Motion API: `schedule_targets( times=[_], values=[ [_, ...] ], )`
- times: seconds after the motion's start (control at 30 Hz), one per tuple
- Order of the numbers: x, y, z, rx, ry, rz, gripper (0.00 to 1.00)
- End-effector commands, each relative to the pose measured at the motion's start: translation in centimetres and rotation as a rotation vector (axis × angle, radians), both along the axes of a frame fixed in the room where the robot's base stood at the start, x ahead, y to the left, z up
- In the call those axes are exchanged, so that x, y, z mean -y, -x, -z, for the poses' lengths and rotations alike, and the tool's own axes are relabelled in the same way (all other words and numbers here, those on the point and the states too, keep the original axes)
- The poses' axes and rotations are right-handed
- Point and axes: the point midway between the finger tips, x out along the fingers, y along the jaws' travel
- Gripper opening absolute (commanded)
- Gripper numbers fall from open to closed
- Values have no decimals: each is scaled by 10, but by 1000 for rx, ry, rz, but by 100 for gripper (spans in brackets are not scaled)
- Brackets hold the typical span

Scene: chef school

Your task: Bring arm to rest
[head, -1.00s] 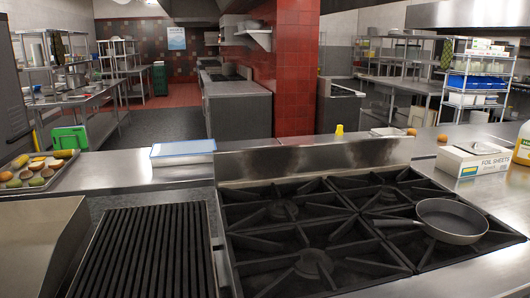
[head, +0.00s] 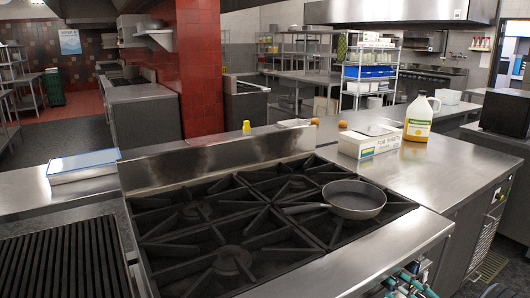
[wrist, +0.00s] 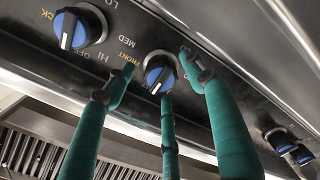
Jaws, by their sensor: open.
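My gripper (wrist: 160,82) has teal fingers and is open. In the wrist view its fingertips are spread around a blue-faced stove knob (wrist: 158,75), marked with FRONT, MED, HI and LO lettering. I cannot tell whether any finger touches the knob. Nothing is held between the fingers. In the head view the gripper's teal fingers (head: 408,282) show at the bottom edge, by the front of the stove; most of my arm is out of view.
Another blue knob (wrist: 78,30) is to the left on the steel panel. A frying pan (head: 354,198) sits on the black stove grates (head: 222,222). To its right are a foil sheets box (head: 368,146) and a yellow jug (head: 420,120) on the counter.

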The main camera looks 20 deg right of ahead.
Motion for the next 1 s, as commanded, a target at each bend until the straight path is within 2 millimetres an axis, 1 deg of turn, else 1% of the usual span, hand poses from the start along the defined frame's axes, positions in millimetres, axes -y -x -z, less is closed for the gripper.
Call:
schedule_targets(
  times=[0.03, 0.1, 0.13, 0.2, 1.0],
  values=[
    [-3, -13, 0, 0, 1, -6, 55],
    [-4, -26, 1, 0, 10, -4, 55],
    [-2, -22, 2, 5, 57, 1, 55],
    [-2, -22, 2, 15, 153, 0, 55],
    [-3, -22, 3, 124, 1219, 1, 55]
  ],
)
